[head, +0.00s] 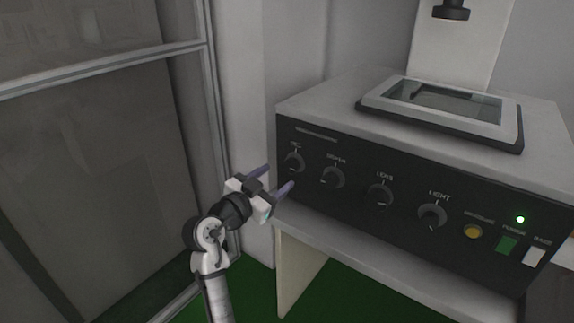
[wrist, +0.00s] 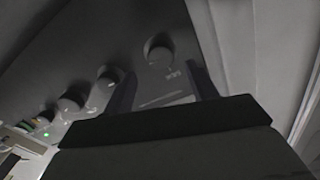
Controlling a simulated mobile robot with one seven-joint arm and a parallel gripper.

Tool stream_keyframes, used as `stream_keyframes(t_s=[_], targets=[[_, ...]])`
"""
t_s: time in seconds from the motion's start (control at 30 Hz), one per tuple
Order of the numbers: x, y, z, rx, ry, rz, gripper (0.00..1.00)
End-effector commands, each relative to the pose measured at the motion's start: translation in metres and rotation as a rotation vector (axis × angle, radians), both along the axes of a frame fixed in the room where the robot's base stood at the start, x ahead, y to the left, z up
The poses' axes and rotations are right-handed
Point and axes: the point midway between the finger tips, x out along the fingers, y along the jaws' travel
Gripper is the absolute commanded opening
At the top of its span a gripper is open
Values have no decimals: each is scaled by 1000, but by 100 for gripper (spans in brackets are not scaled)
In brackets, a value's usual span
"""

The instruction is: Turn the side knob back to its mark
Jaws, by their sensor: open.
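The black front panel carries a row of several round dark knobs. The leftmost knob (head: 294,163) is nearest my gripper (head: 280,176); I cannot tell for certain that it is the side knob. My gripper is open and empty, with its two purple fingers pointing toward the panel just short of that knob. In the wrist view the same knob (wrist: 158,48) shows beyond and between the dark fingers (wrist: 164,75), apart from them. White marks sit by the knobs, but the leftmost knob's pointer is too small to read.
Other knobs, the second (head: 333,177), third (head: 380,194) and light knob (head: 432,215), run to the right. A yellow button (head: 473,232), green switch (head: 506,244) and white switch (head: 534,256) follow. A glass-framed wall (head: 100,150) stands left of my arm.

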Motion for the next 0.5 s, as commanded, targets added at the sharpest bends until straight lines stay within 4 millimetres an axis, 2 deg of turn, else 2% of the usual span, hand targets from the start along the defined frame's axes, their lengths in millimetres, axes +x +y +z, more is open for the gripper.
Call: stream_keyframes(t_s=[0.1,0.23,0.5], targets=[[20,-15,2,0,2,-3,57],[36,-26,2,1,1,-1,57],[49,-35,0,0,0,1,57]])
